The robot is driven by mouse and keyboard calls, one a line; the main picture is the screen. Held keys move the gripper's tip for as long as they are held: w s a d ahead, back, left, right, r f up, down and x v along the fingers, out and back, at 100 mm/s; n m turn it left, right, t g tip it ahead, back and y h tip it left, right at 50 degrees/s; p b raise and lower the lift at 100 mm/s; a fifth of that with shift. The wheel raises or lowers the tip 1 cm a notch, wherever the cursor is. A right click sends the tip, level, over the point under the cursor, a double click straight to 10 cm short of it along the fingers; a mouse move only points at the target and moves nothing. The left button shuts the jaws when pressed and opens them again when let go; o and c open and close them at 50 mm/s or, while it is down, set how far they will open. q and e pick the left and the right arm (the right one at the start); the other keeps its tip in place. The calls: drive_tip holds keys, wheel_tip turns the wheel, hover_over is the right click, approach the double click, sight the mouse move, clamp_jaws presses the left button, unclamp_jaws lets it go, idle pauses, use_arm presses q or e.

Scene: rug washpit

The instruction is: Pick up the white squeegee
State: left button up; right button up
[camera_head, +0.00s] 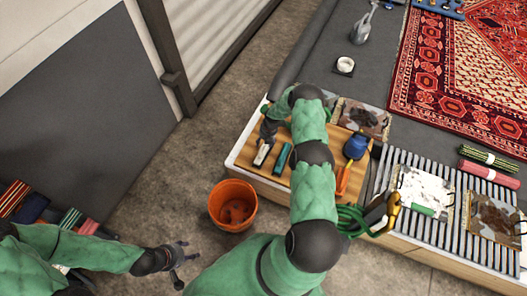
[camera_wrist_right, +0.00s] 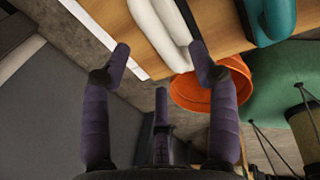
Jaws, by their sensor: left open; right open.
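The white squeegee (camera_head: 261,154) lies on the wooden board at the left end of the low platform, left of a teal tool (camera_head: 282,159). In the right wrist view, the white squeegee (camera_wrist_right: 160,25) shows as pale elongated parts beyond my fingertips, partly cut off by the top edge. My right gripper (camera_head: 267,136) is at the upper end of the squeegee, and its open fingers (camera_wrist_right: 160,62) are empty. I cannot tell whether a finger touches it. My left gripper (camera_head: 179,265) is open and empty over the floor at lower left.
An orange bucket (camera_head: 233,205) stands on the floor beside the platform. A slatted rack (camera_head: 385,172) with rug pieces, a green hose and a red patterned rug (camera_head: 430,75) lie to the right.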

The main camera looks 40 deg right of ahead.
sight(263, 145)
drive_tip(key=shift+w+d+f+b, duration=0.15)
drive_tip(key=shift+f+b, duration=0.3)
drive_tip(key=shift+f, duration=0.45)
drive_tip(key=shift+w+a+f+b, duration=0.1)
drive_tip(key=shift+w+f+b, duration=0.1)
drive_tip(key=shift+f+b, duration=0.5)
drive_tip(key=shift+w+d+f+b, duration=0.1)
drive_tip(key=shift+w+f+b, duration=0.15)
drive_tip(key=shift+f, duration=0.8)
clamp_jaws()
